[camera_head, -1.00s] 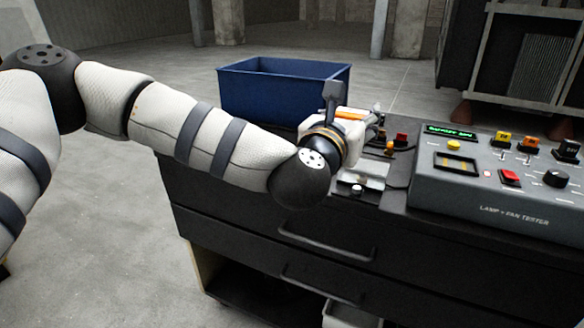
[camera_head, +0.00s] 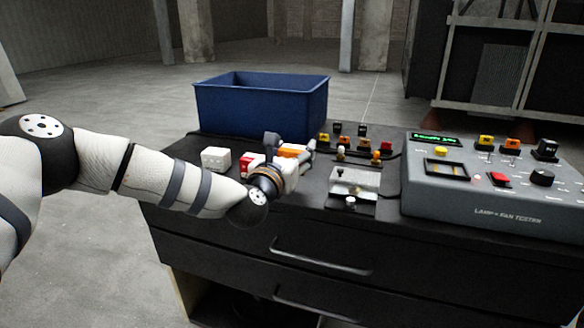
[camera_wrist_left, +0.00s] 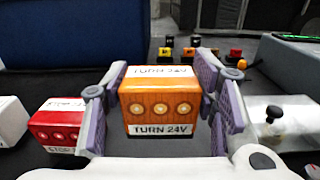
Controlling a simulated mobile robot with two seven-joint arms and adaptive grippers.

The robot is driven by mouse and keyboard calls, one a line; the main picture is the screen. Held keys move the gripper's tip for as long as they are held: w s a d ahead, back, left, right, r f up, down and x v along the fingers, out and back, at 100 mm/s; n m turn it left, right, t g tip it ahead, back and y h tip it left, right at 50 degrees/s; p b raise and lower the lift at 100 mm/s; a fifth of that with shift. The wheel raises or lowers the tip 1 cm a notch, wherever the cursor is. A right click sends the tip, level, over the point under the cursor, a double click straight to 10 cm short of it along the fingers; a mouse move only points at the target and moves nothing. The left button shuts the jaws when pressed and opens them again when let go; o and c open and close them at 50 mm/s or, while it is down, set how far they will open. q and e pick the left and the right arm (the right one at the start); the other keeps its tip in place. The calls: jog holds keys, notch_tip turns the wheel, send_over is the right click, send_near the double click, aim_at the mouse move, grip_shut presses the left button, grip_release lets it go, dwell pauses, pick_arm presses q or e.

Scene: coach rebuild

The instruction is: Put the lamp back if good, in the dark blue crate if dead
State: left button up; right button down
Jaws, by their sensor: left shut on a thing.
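My left gripper (camera_head: 292,158) is shut on an orange lamp (camera_wrist_left: 158,108) labelled "TURN 24V", with a finger on each side. The lamp also shows in the head view (camera_head: 291,151), partly covered by the gripper. It is beside a red lamp (camera_wrist_left: 62,124) and a white lamp (camera_wrist_left: 8,121) standing in a row to its left. I cannot tell whether the orange lamp touches the bench top. The dark blue crate (camera_head: 258,113) stands behind the lamps; its inside floor is hidden. My right gripper is not in view.
A grey lamp and fan tester (camera_head: 480,215) with a small green display, too blurred to read, stands on the right. A silver fixture (camera_head: 354,184) sits left of it. Several small coloured parts (camera_head: 362,143) stand behind the fixture. The black bench front has drawers.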

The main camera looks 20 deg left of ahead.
pick_arm(q)
jog(key=shift+w+a+f, duration=0.15)
jog(key=shift+a+f, duration=0.05)
jog(key=shift+f, duration=0.75)
jog(key=shift+w+a+f, duration=0.15)
jog(key=shift+f, duration=0.8)
jog(key=shift+f+b, duration=0.25)
jog(key=shift+b, duration=0.05)
jog(key=o, duration=1.4)
jog(key=shift+c, duration=0.2)
jog(key=shift+r, duration=0.1)
